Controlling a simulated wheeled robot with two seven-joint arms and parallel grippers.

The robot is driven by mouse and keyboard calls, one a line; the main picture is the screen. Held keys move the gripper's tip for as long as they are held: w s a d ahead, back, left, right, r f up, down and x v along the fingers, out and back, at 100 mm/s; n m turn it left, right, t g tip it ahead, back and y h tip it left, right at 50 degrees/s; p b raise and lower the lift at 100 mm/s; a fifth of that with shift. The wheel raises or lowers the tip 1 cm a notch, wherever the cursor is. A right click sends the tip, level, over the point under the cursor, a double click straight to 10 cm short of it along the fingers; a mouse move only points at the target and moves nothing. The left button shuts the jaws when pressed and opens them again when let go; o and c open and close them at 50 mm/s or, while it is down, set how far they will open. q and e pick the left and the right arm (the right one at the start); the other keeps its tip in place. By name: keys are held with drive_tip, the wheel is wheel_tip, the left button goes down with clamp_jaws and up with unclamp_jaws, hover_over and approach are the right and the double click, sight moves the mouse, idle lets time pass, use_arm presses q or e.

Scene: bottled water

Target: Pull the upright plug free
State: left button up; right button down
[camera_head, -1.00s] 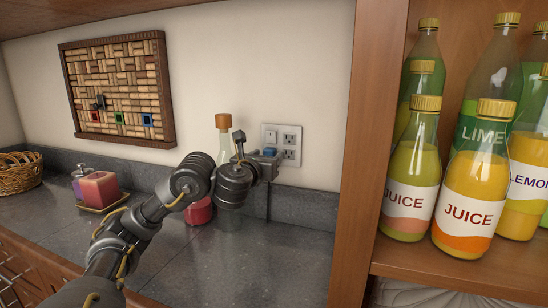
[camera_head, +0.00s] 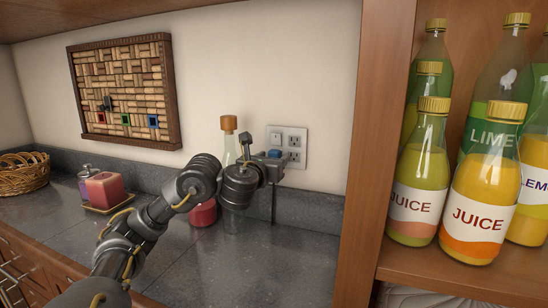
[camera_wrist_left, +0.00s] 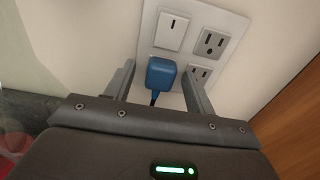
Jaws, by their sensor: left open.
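A blue plug (camera_head: 274,153) sits in the wall plate (camera_head: 298,147), and it also shows in the left wrist view (camera_wrist_left: 160,74). A dark cord (camera_wrist_left: 154,97) hangs down from it. My left gripper (camera_head: 273,163) is at the plug with its jaws open. In the left wrist view the two fingers of this gripper (camera_wrist_left: 159,70) stand one on each side of the plug, with gaps between them and the plug. The plate also has a rocker switch (camera_wrist_left: 172,31) and more sockets (camera_wrist_left: 213,43). My right gripper is not in view.
A corked bottle (camera_head: 229,145) and a red object (camera_head: 203,214) stand close behind my left arm. A wooden shelf panel (camera_head: 377,150) rises to the right, with juice bottles (camera_head: 481,213) beyond it. The counter (camera_head: 225,260) in front is clear.

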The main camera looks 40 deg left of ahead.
use_arm(q)
drive_tip(key=shift+c, duration=0.2)
clamp_jaws()
drive_tip(key=p+v, duration=0.6)
idle(1.3)
idle(0.3)
